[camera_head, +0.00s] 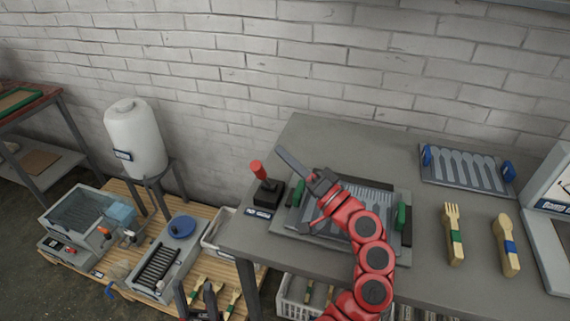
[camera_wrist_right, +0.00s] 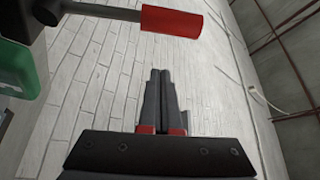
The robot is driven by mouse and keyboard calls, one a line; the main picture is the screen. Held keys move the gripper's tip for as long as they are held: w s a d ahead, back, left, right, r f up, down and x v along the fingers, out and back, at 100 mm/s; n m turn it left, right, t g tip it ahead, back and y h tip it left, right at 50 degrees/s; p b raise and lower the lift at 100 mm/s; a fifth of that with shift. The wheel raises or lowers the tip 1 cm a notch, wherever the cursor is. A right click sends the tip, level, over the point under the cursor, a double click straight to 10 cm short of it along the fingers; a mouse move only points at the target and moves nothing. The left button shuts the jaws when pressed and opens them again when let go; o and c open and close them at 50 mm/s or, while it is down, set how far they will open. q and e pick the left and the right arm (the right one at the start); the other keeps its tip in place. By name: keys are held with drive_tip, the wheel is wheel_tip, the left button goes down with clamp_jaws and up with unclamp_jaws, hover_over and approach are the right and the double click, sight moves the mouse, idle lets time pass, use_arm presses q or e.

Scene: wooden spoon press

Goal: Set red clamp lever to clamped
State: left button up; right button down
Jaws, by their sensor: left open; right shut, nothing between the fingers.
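The red clamp lever (camera_head: 258,170) stands up from a black base (camera_head: 266,194) near the left end of the grey table, leaning slightly left. In the right wrist view its red grip (camera_wrist_right: 172,22) lies across the top, on a dark shaft. My right gripper (camera_head: 281,152) is shut and empty, its fingers pointing up-left just right of the lever; in the right wrist view the closed fingers (camera_wrist_right: 160,75) appear apart from the grip. My left gripper (camera_head: 198,292) is open and empty, low at the bottom edge, well away from the lever.
A spoon mould plate with green handles (camera_head: 403,218) lies beneath my right arm. A second mould with blue handles (camera_head: 468,170), a wooden fork (camera_head: 453,232) and a wooden spoon (camera_head: 506,244) lie to the right. The brick wall stands behind the table.

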drive_tip(key=v, duration=0.9)
drive_tip(key=shift+s+a+b, duration=0.2)
drive_tip(key=shift+b, duration=0.2)
drive_tip(key=shift+s, duration=0.1)
